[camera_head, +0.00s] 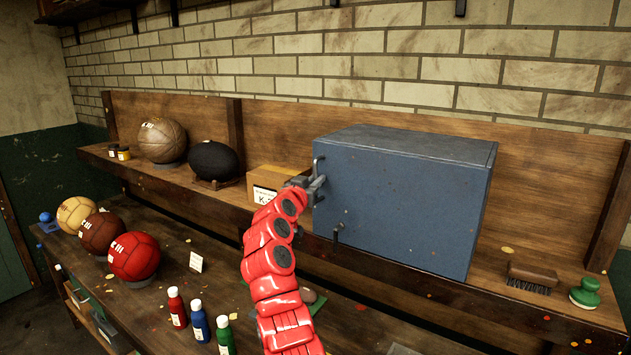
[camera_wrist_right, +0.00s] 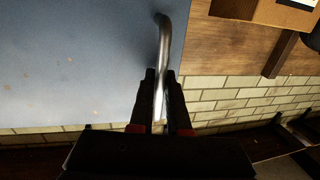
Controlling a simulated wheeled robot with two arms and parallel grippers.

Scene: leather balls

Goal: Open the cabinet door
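The blue cabinet (camera_head: 410,200) stands on the raised wooden shelf, its large flat front door facing me. The door looks closed, with no gap visible. My right gripper (camera_head: 316,188) is at the door's left edge. In the right wrist view, a bent metal handle (camera_wrist_right: 164,40) runs down between the two fingers of that gripper (camera_wrist_right: 162,85), which look closed against it. The blue door (camera_wrist_right: 70,60) fills the left of that view. In the head view the gripper partly hides the handle. My left gripper is not in view.
A cardboard box (camera_head: 270,182) sits just left of the cabinet, near my right gripper. A dark ball (camera_head: 214,161) and a brown ball (camera_head: 163,140) are further left. A brush (camera_head: 531,278) and a green knob-shaped object (camera_head: 585,293) lie right. Bottles (camera_head: 199,322) stand on the lower bench.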

